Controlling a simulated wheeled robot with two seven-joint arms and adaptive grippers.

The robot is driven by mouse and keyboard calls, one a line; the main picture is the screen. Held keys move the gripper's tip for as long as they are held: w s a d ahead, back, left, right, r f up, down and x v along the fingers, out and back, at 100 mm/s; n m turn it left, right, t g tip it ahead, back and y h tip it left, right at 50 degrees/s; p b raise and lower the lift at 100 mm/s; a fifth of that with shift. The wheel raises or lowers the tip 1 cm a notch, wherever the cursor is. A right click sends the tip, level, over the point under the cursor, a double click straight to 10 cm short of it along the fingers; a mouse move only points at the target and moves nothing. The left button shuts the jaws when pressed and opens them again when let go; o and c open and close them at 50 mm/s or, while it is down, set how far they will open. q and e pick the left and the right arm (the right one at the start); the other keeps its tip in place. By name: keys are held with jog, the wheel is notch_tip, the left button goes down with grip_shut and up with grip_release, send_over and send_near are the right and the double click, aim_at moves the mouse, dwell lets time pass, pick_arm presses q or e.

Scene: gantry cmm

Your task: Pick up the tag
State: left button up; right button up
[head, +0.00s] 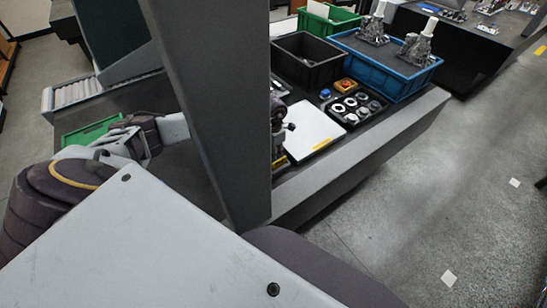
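I cannot make out a tag for certain. A small yellow strip (322,144) lies at the front edge of a white flat plate (312,124) on the bench. Another yellow bit (280,161) shows beside the grey column, partly hidden. My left arm passes behind the column. What appears to be my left gripper (282,135) shows just right of the column, at the plate's left edge. It is mostly hidden and small, so its opening and any contact are unclear. My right gripper is not in view.
A thick grey column (215,110) blocks the middle. On the bench are a black bin (307,72), a blue crate (395,86) with metal parts, a dark tray of rings (342,116), and a yellow-red button box (346,86). A green tray (90,133) lies left. The floor at right is open.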

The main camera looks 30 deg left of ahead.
pick_arm(q)
jog(key=shift+f, duration=0.85)
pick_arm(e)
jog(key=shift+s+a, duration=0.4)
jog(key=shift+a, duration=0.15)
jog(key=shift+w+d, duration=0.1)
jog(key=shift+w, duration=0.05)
pick_arm(q)
grip_shut()
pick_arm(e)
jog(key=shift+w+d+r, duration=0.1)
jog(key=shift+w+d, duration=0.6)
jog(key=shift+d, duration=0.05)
